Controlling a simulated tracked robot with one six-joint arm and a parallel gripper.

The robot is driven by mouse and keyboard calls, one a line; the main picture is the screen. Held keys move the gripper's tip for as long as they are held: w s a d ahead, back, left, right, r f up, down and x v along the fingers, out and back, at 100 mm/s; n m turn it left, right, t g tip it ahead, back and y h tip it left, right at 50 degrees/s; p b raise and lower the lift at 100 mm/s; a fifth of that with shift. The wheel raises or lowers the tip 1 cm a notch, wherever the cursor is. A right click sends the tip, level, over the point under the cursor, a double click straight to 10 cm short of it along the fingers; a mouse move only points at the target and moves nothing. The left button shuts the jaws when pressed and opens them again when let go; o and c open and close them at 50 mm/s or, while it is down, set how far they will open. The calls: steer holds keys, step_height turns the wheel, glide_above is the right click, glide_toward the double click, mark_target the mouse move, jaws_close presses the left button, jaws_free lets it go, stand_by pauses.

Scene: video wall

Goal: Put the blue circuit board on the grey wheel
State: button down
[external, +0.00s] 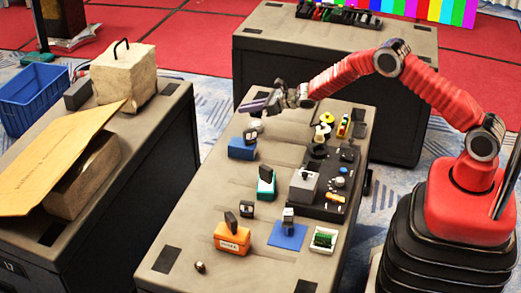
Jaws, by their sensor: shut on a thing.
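My gripper (268,102) is at the end of the outstretched red arm, above the far left part of the middle table. It is shut on a flat, thin, bluish-purple thing that looks like the blue circuit board (256,105), held clear of the table and seen nearly edge-on. The fingers are small and partly merge with it. A small rounded grey thing (257,125), possibly the grey wheel, is on the table just below my gripper; it is too small to be sure.
The middle table (180,236) holds a blue box (241,150), a teal box (266,187), an orange box (231,240), a blue square sheet (286,238) and a dark tray (319,209) with small parts. Another table at left bears a stone block (124,75) and cardboard (60,165).

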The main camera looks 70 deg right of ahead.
steer(key=shift+f, duration=1.5)
steer(key=shift+f, duration=0.1)
steer(key=c, duration=1.8)
jaws_free()
steer(key=shift+o, duration=0.2)
steer(key=shift+s, duration=0.1)
steer(key=shift+s+r, duration=0.35)
steer(key=shift+s, duration=0.05)
steer(key=v, duration=1.1)
